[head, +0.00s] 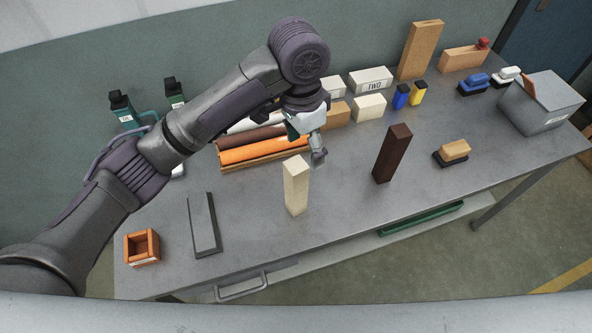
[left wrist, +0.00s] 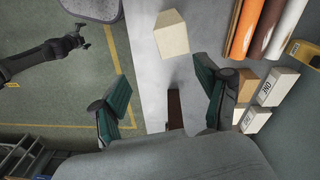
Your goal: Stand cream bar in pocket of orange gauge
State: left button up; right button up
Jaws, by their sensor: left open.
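The cream bar (head: 296,187) stands upright on the grey table near its front edge. The orange gauge (head: 142,247), a small box with an open square pocket, sits at the table's front left; the pocket looks empty. My left gripper (head: 314,158) is just behind and right of the cream bar's top, partly hidden by its own wrist. In the left wrist view its jaws (left wrist: 160,72) are wide apart and empty, with the cream bar (left wrist: 171,33) beyond the fingertips. My right gripper (left wrist: 83,37) shows small over the floor; its opening is unclear.
A dark brown bar (head: 392,154) stands upright to the right. A grey slab (head: 204,224) lies between gauge and cream bar. Orange and brown rolls (head: 264,151), cream blocks (head: 369,107) and a brush (head: 453,152) are around. The table front between slab and cream bar is clear.

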aim_at(299, 164)
pick_arm(q)
jog(key=shift+w+a+r+y, duration=0.35)
jog(key=shift+w+r+y, duration=0.05)
jog(key=shift+w+r, duration=0.4)
jog(key=f, duration=0.2)
jog(key=f+p, duration=0.1)
jog(key=f, duration=0.1)
jog(key=shift+s+a, duration=0.1)
jog(key=shift+s, duration=0.1)
notch_tip(299, 164, down, 4)
jog(key=shift+r+p, duration=0.25)
jog(key=shift+p, duration=0.05)
jog(key=shift+a+f, duration=0.1)
jog(key=shift+f, duration=0.45)
jog(key=f+p, duration=0.2)
jog(key=f, duration=0.1)
jog(key=shift+s+a+f, duration=0.1)
jog(key=shift+a+f, duration=0.2)
jog(key=shift+a, duration=0.05)
jog(key=shift+f, duration=0.5)
grip_shut()
pick_arm(e)
jog(key=r, duration=0.3)
jog(key=shift+s+d+r, duration=0.2)
jog(key=shift+d+r, duration=0.05)
jog(key=shift+r, duration=0.15)
